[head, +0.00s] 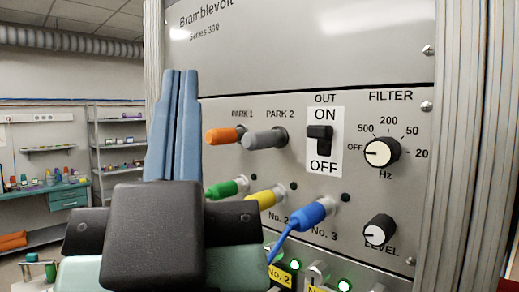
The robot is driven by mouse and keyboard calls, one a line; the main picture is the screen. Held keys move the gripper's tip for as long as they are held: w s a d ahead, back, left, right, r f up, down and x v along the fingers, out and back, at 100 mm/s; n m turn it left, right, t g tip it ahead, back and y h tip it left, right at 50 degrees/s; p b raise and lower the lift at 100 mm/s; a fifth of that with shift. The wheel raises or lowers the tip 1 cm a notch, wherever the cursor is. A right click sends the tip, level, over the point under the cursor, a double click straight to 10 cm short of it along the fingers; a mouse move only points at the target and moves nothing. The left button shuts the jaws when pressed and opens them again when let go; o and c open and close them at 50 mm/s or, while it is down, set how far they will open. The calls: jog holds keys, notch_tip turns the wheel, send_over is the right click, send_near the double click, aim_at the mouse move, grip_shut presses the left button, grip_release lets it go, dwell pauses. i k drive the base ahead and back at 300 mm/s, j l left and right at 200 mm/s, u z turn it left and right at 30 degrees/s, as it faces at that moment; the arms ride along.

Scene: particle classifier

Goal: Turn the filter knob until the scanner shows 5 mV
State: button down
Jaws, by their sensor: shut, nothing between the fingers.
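The filter knob (382,152) is a black knob with a white face on the grey panel at the right, under the label FILTER. Its marks read OFF, 500, 200, 50 and 20 Hz. Its dark pointer line seems to point left, toward OFF. My gripper (180,73) stands at the left with its blue fingers pointing up, shut and empty. It is well to the left of the knob and apart from it. I see no scanner or mV reading in this view.
The panel also bears a black ON/OFF switch (320,138), a level knob (379,230), and orange (220,136), grey (262,139), green (224,188), yellow (263,199) and blue (312,214) plugs. A blue cable hangs from the blue plug. Shelves (121,143) stand far left.

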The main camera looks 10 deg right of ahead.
aim_at(382, 151)
jog(key=k+j+z, duration=0.15)
jog(key=k+j, duration=0.2)
jog(key=k+j+z, duration=0.15)
jog(key=k+j, duration=0.15)
jog(key=k, duration=0.25)
